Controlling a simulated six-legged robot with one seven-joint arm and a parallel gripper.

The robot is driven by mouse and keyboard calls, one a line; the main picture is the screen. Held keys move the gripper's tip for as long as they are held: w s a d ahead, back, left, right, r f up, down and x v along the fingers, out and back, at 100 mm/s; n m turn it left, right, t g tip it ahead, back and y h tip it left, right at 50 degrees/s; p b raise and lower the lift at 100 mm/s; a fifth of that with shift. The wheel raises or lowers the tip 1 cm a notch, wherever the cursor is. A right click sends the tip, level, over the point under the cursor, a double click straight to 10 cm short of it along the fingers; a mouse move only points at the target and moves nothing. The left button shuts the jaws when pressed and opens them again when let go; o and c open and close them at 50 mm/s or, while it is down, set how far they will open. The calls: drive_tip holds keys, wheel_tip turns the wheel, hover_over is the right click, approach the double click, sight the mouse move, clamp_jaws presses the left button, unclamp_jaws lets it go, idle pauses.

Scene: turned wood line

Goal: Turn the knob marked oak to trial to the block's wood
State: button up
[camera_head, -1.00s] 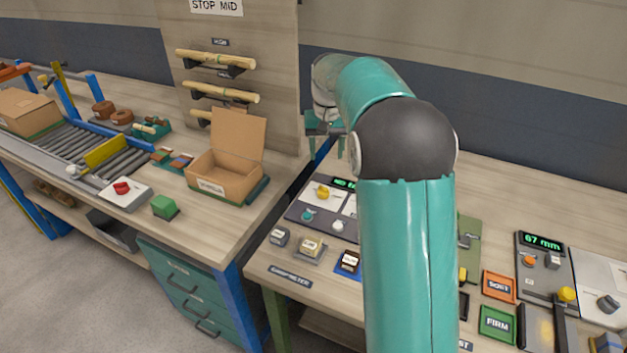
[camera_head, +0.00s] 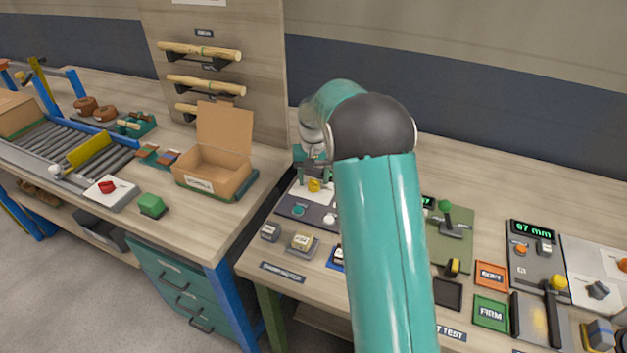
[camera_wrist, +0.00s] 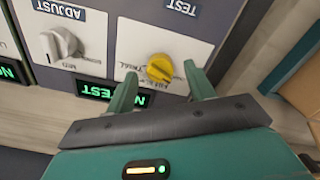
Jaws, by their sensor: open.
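A yellow knob (camera_wrist: 160,68) stands on a white plate under the word TEST in the wrist view; its small print is upside down and only partly legible. It also shows in the head view (camera_head: 314,185). My gripper (camera_wrist: 161,74) is open, its fingertips on either side of the knob; I cannot tell whether they touch it. In the head view my gripper (camera_head: 313,168) is just above the knob, partly hidden by my arm. A pale block (camera_head: 303,242) sits on a small stand in front of the panel; its label is too small to read.
A light knob (camera_wrist: 62,42) under ADJUST sits beside the yellow one. A lit display (camera_wrist: 112,91) reads partly TEST. An open carton (camera_head: 213,170) stands on the left bench.

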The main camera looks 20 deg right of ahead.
drive_tip(key=shift+s+f, duration=0.1)
drive_tip(key=shift+f, duration=0.7)
drive_tip(key=c, duration=1)
drive_tip(key=shift+m, duration=0.4)
drive_tip(key=m, duration=0.3)
drive_tip(key=shift+m, duration=2.5)
